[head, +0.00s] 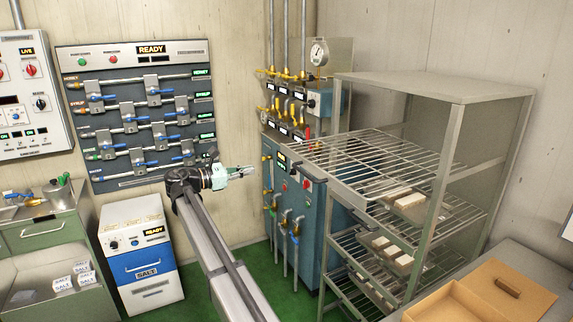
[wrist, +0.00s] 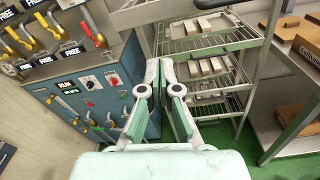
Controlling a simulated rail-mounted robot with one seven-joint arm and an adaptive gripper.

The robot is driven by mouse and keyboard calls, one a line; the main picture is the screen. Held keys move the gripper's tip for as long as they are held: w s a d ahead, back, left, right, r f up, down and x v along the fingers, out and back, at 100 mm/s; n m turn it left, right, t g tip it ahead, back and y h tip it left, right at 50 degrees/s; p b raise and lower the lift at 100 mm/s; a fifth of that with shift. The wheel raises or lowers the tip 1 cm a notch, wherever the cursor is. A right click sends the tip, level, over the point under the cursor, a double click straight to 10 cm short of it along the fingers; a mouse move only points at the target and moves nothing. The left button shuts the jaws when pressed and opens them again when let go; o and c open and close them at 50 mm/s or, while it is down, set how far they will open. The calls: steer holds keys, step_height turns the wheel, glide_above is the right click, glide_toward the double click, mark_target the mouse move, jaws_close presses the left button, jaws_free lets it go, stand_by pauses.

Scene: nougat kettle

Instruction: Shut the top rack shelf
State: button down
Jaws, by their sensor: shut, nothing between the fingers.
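The top rack shelf (head: 345,157) is a wire shelf near the top of the metal rack (head: 440,215). In the head view it sticks out of the rack toward the left, past the rack's posts. In the wrist view a grey bar (wrist: 143,14) at the upper edge looks like part of this shelf, mostly cut off. My gripper (head: 252,170) is left of the shelf's protruding end, with a visible gap between them. In the wrist view my gripper (wrist: 166,66) has its fingertips together with nothing held.
Lower wire shelves (head: 385,245) hold pale blocks. A blue cabinet (head: 310,215) with valves and a gauge stands behind the protruding shelf. A cardboard box (head: 450,305) sits on the table at front right. Green floor (head: 258,250) is open below my gripper.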

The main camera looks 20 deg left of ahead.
steer(key=n, duration=0.2)
steer(key=p, duration=0.4)
glide_toward(293, 160)
steer(key=shift+h, duration=0.4)
steer(key=x, duration=0.5)
steer(key=shift+w+d, duration=0.3)
steer(key=shift+w+d+f, duration=0.1)
steer(key=shift+w+d, duration=0.3)
steer(key=shift+w, duration=0.1)
